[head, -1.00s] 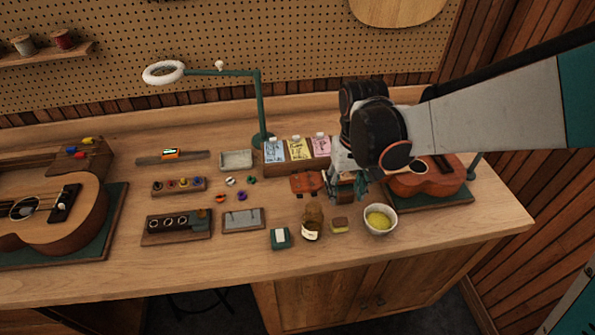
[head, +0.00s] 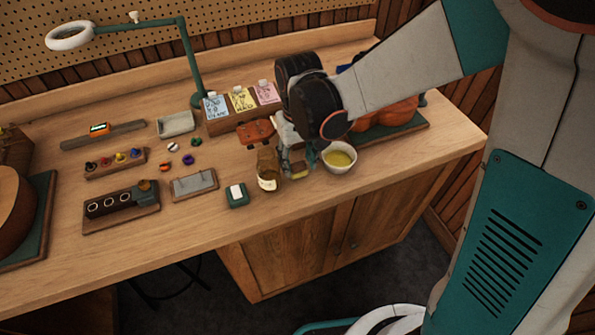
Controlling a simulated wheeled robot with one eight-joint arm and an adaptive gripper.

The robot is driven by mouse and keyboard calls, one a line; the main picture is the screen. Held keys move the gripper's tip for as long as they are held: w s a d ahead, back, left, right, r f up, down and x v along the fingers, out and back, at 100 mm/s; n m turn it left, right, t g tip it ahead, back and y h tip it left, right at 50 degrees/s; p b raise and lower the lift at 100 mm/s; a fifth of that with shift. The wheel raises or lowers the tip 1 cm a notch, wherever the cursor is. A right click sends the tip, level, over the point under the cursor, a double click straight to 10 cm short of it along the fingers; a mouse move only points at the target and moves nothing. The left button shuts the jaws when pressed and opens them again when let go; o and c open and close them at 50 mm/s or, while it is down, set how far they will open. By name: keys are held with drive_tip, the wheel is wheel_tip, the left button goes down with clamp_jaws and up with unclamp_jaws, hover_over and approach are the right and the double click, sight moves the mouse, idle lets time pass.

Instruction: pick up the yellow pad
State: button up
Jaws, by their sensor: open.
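The small yellow pad (head: 300,175), with a brownish top, lies on the workbench between the amber jar and the white bowl, partly hidden by my gripper. My gripper (head: 298,162) is open and points down over the pad, with its fingers close around or just above it. Whether the fingers touch the pad cannot be told.
The amber jar (head: 267,170) stands close left of my gripper. The white bowl (head: 340,158) with yellow contents is close on its right. A green-and-white box (head: 237,195) is further left. An orange-brown object (head: 256,133) and a card holder (head: 235,120) are behind.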

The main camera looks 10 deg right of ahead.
sight(298, 165)
wheel_tip(298, 165, down, 3)
drive_tip(key=shift+f+b, duration=0.1)
drive_tip(key=shift+b, duration=0.65)
drive_tip(key=c, duration=0.5)
drive_tip(key=shift+r, duration=0.2)
wheel_tip(298, 165, up, 20)
drive_tip(key=p, duration=1.4)
